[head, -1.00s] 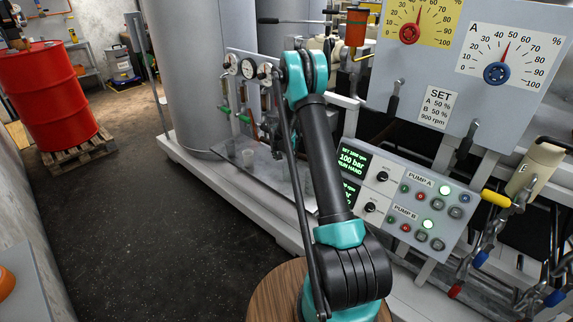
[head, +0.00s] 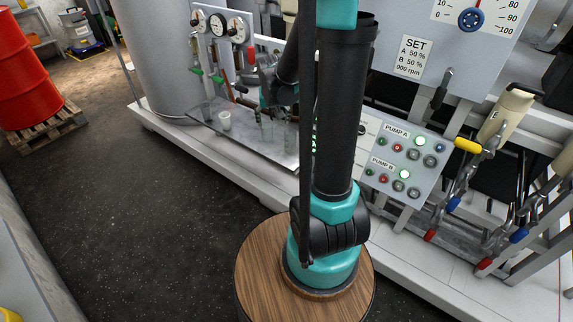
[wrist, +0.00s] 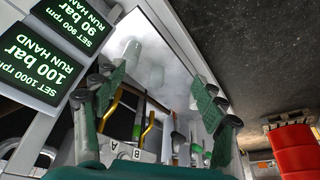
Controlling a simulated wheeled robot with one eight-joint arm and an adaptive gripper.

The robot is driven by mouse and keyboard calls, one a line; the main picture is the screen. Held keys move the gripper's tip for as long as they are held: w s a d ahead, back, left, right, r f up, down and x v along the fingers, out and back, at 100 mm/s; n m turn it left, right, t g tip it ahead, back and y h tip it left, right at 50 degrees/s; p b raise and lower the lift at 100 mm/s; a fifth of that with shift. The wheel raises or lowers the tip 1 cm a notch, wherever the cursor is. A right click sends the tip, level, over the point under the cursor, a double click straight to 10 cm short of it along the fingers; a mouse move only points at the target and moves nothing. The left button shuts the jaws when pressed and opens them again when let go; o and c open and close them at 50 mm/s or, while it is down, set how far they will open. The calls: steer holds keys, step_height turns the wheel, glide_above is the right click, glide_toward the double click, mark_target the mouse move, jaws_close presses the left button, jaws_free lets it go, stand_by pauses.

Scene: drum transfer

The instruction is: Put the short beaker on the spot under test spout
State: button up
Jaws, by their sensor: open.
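A small whitish cup-shaped vessel (head: 224,120) stands on the grey metal tray (head: 208,121) below the valves. Taller clear glass vessels (head: 266,132) stand to its right on the same tray, partly hidden by my arm. I cannot tell for sure which is the short beaker. In the wrist view, a pale vessel (wrist: 131,49) stands on the shiny tray beyond my fingers. My gripper (wrist: 158,88) is open with nothing between its fingers. In the head view it is mostly hidden by my arm, above the tray. Which spout is the test spout is unclear.
Valves with green and red handles (head: 216,77) and gauges (head: 218,24) stand behind the tray. The pump control panel (head: 405,160) is right of my arm. A red drum (head: 28,75) on a pallet stands at far left. The dark floor (head: 110,180) is clear.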

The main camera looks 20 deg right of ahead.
steer(key=s+a+f+n+y, duration=0.1)
steer(key=s+f+n, duration=0.1)
steer(key=s, duration=1.9)
steer(key=shift+a, duration=0.35)
